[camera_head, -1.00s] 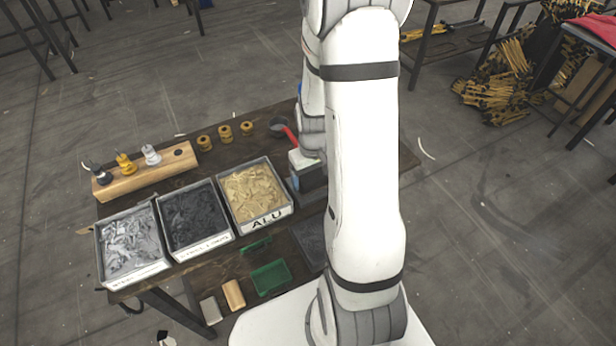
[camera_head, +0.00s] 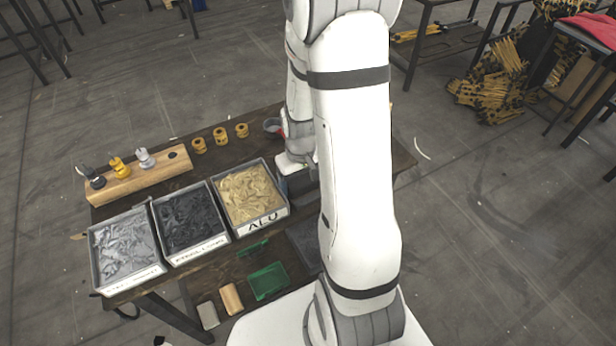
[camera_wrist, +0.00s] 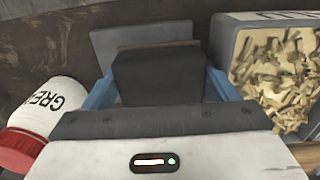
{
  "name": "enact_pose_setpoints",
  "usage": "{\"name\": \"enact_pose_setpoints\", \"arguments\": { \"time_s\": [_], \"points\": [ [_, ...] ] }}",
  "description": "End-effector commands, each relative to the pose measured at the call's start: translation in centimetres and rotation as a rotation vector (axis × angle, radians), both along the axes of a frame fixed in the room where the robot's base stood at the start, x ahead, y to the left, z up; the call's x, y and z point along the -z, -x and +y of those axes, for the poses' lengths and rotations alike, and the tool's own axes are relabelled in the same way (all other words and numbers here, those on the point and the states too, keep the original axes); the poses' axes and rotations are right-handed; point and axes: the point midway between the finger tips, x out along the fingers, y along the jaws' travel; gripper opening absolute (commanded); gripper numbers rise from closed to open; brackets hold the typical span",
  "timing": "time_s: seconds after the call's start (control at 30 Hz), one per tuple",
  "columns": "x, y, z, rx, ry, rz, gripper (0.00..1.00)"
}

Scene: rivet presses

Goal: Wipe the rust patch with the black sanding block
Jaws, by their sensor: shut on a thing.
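My gripper (camera_wrist: 160,88) is shut on the black sanding block (camera_wrist: 156,76), held between its blue fingers in the wrist view. A flat grey plate or block (camera_wrist: 115,42) shows just beyond the sanding block; I cannot tell whether they touch. In the head view my gripper is low over the right part of the dark workbench (camera_head: 240,258), mostly hidden behind my arm. I cannot make out the rust patch in either view; it may be hidden by my arm or by the block.
A white grease container with a red lid (camera_wrist: 40,115) lies close left of my gripper. The bin of tan pieces (camera_wrist: 235,60) stands close right. Grey (camera_head: 122,248) and black (camera_head: 188,220) part bins, a wooden holder (camera_head: 140,180) and yellow spools (camera_head: 220,137) stand farther left.

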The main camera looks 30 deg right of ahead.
Motion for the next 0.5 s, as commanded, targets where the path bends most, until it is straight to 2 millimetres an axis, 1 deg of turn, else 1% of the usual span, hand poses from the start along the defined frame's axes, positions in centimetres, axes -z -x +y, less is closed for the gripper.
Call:
{"name": "enact_pose_setpoints", "arguments": {
  "time_s": [0.33,0.5],
  "points": [
    [0.0,0.1,2.9,-0.002,-0.002,-0.001,0.61],
    [-0.1,0.2,3.6,0.001,-0.002,0.002,0.61]
  ]
}}
